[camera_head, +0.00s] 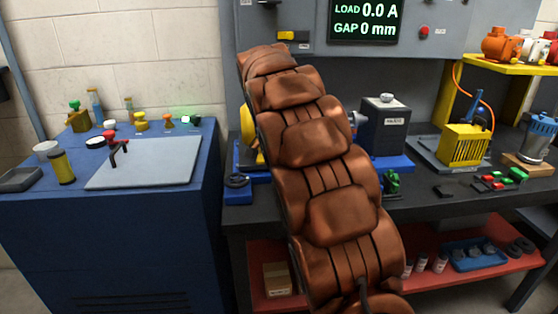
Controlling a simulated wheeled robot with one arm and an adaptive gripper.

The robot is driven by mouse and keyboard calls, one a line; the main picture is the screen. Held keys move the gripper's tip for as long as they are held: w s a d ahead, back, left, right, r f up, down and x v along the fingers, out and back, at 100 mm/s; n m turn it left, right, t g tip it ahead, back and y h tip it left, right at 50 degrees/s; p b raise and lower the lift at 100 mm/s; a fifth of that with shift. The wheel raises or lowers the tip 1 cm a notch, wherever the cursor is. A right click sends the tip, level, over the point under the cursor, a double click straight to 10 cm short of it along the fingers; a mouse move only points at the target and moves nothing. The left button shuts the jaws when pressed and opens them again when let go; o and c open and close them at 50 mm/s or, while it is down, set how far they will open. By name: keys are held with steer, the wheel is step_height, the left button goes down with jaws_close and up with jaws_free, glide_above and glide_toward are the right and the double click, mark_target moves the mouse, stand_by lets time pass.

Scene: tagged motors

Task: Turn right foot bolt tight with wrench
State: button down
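A dark grey box-shaped unit (386,127) with a small label stands on a blue base (393,163) on the black bench, just right of my brown padded arm. A yellow part (250,135) on the same bench shows left of my arm, above more blue base. My arm covers the middle of this assembly. I cannot make out the right foot bolt. No wrench can be clearly identified. My gripper is not visible.
A panel display (363,20) reads LOAD 0.0 A and GAP 0 mm. The blue cabinet (110,235) at left holds bottles and small parts around the grey mat (150,168). A yellow caged unit (463,145), a yellow shelf (515,66) and red and green pieces (497,182) occupy the right.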

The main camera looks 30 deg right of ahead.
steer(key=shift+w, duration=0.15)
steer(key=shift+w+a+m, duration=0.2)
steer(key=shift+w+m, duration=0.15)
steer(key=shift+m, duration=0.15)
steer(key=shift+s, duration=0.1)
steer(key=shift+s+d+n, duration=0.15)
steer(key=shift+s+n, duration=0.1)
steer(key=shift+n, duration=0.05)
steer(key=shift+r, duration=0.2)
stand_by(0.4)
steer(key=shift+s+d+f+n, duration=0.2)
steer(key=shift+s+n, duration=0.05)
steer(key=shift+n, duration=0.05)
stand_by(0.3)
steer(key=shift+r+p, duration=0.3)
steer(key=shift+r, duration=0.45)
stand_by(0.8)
